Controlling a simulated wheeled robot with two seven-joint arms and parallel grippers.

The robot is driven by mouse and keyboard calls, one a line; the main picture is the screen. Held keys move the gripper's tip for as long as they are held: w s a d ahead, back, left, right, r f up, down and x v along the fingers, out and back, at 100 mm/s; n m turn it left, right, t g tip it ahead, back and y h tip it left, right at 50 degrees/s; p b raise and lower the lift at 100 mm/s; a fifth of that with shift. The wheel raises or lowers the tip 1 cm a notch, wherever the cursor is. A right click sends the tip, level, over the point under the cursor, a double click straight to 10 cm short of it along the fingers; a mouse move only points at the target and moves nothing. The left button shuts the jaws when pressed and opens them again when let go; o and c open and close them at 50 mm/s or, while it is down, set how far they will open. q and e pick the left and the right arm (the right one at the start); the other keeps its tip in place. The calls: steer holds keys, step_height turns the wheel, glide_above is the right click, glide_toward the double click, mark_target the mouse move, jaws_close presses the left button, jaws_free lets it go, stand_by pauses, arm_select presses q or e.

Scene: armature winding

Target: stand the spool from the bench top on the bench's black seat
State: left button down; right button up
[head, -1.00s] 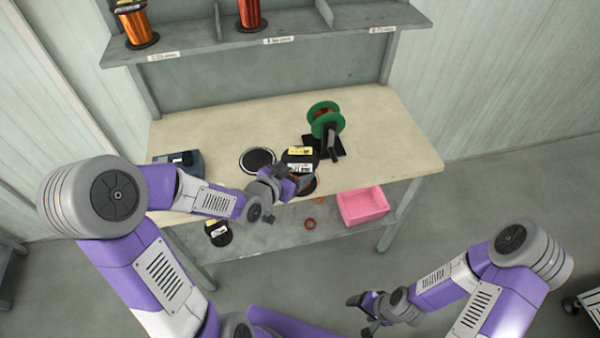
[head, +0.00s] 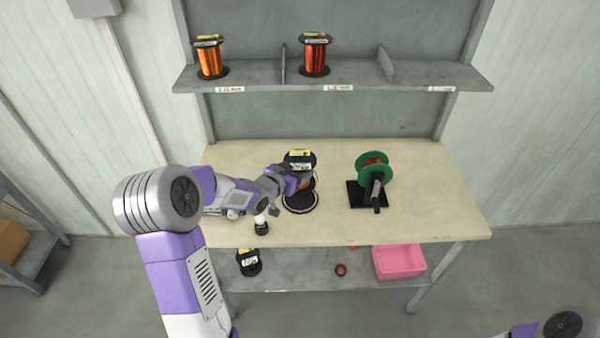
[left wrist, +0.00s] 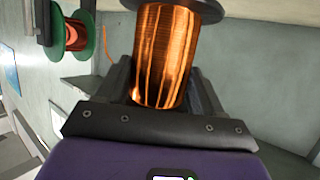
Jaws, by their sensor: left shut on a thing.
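The spool (head: 299,158) has black flanges, yellow and white labels and copper wire. My left gripper (head: 304,182) is shut on it and holds it upright over the bench's black seat (head: 300,204), a round disc with a pale ring on the bench top (head: 440,215). The gripper hides part of the spool's lower end, and I cannot tell whether it touches the seat. In the left wrist view, the copper winding (left wrist: 166,55) sits between the fingers (left wrist: 160,85). My right gripper is out of view; only part of that arm shows at the lower right.
A green reel (head: 375,165) on a black stand is right of the seat. A small black-and-white object (head: 261,225) stands near the front edge. Two spools (head: 210,58) (head: 315,56) stand on the upper shelf. A pink bin (head: 399,261) and another spool (head: 249,262) are below.

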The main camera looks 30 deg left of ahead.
arm_select(q)
steer(key=shift+w+f+b, duration=0.1)
steer(key=shift+f+b, duration=1.9)
steer(key=shift+f, duration=0.85)
steer(key=shift+f+b, duration=0.5)
steer(key=shift+f, duration=0.05)
